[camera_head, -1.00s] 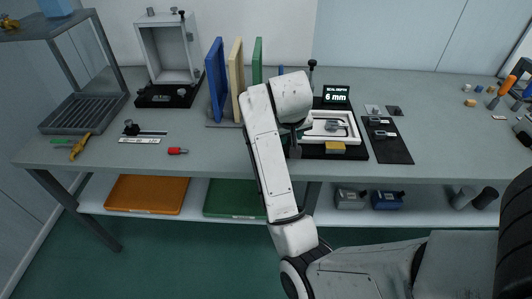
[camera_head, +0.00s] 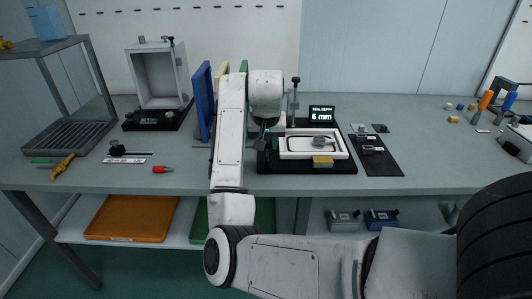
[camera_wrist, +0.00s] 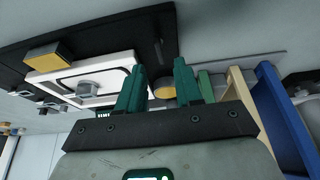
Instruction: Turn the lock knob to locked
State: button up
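The panel fixture has a black base (camera_head: 345,168) with a white frame (camera_head: 344,151) on it. A grey knob-like part (camera_head: 318,143) sits inside the frame; it also shows in the wrist view (camera_wrist: 90,89). I cannot tell whether this is the lock knob, or its setting. My gripper (camera_head: 261,141) hangs by the left end of the base, left of the frame. In the wrist view its two green fingers (camera_wrist: 159,68) are apart with nothing held. A round tan-topped part (camera_wrist: 164,91) shows in the gap beyond them; contact is not visible.
A yellow block (camera_head: 322,161) sits at the frame's front edge. A post with a black top (camera_head: 296,88) and a "6 mm" display (camera_head: 321,114) stand behind.

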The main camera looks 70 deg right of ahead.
aim_at(267, 153)
jog(key=shift+x, duration=2.6)
jog(key=shift+c, duration=0.4)
grip_shut()
